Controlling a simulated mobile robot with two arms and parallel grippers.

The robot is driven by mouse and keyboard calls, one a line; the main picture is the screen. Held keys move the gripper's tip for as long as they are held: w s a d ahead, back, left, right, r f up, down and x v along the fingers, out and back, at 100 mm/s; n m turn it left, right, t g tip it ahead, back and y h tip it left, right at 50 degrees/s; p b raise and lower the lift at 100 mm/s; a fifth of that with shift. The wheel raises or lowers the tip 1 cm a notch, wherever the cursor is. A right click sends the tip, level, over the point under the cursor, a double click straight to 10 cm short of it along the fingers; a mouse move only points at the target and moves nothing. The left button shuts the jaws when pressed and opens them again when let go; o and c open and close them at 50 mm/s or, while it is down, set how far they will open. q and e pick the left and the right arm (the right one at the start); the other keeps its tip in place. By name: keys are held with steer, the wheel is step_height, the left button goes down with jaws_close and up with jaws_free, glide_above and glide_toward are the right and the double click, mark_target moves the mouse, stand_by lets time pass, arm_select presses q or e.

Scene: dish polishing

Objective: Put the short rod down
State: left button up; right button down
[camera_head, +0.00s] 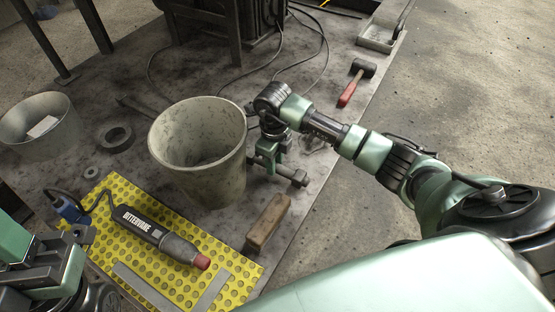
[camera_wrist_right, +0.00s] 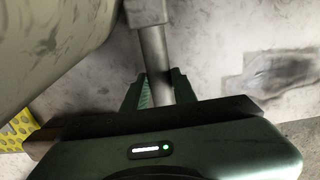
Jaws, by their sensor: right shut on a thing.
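The short rod (camera_head: 289,175) is a grey metal bar with a thicker end. It lies across my right gripper (camera_head: 270,161), low over the table just right of the grey bucket (camera_head: 198,148). In the right wrist view the rod (camera_wrist_right: 153,52) runs up from between the green fingers of the right gripper (camera_wrist_right: 160,88), which is shut on it. Its thicker end is at the top edge there. I cannot tell whether the rod touches the table. My left gripper (camera_head: 72,232) is at the lower left, and its fingers do not show clearly.
A die grinder (camera_head: 160,236) rests on a yellow perforated mat (camera_head: 122,192). A red-handled mallet (camera_head: 356,83) lies near the right table edge. Another bar (camera_head: 137,106) lies behind the bucket. Cables cross the back.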

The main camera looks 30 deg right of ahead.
steer(key=shift+w+f, duration=0.15)
steer(key=shift+f, duration=0.35)
steer(key=shift+r, duration=0.1)
steer(key=c, duration=1.1)
jaws_free()
steer(key=shift+f, duration=0.2)
